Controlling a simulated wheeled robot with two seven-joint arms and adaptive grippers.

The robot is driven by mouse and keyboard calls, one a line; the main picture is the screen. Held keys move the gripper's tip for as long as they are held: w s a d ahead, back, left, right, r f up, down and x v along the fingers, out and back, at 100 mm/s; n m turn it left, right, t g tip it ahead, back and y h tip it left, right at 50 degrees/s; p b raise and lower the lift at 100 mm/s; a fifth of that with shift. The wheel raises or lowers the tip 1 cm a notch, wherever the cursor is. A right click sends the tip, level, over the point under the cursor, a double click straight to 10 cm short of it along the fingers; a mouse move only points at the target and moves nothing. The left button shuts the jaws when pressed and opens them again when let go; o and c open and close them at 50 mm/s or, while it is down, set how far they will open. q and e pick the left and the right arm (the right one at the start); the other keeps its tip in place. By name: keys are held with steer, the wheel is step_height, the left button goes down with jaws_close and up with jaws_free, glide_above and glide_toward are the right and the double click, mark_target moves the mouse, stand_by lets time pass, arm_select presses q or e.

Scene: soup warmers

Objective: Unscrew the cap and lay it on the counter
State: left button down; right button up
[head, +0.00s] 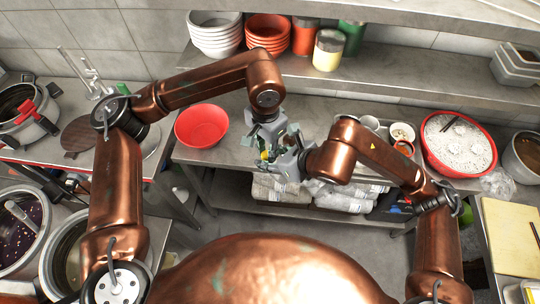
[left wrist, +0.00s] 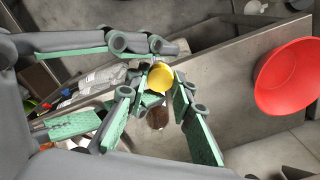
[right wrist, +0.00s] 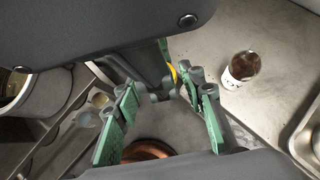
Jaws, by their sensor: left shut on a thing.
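The yellow cap (left wrist: 160,77) shows round between the fingers of my left gripper (left wrist: 154,88). My left gripper is shut on it. A dark brown round part (left wrist: 157,117), which looks like the bottle, shows just below the cap. Most of the bottle is hidden by fingers. My right gripper (right wrist: 163,85) is close beside the left one, with its fingers around the same spot. Its fingers stand apart, and a sliver of yellow shows past them. Whether they touch the bottle is hidden. In the head view both grippers meet above the counter (head: 225,155) near its front edge.
A red bowl (head: 201,126) stands on the counter left of the grippers. A labelled jar with brown content (right wrist: 240,68) stands on the counter. A large red-rimmed bowl of white food (head: 459,142) is on the right. An overhead shelf (head: 400,82) lies behind.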

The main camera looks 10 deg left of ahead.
steer(key=shift+s, duration=0.1)
steer(key=c, duration=0.8)
arm_select(q)
steer(key=c, duration=1.6)
jaws_free()
arm_select(e)
steer(key=shift+a, duration=0.1)
jaws_close()
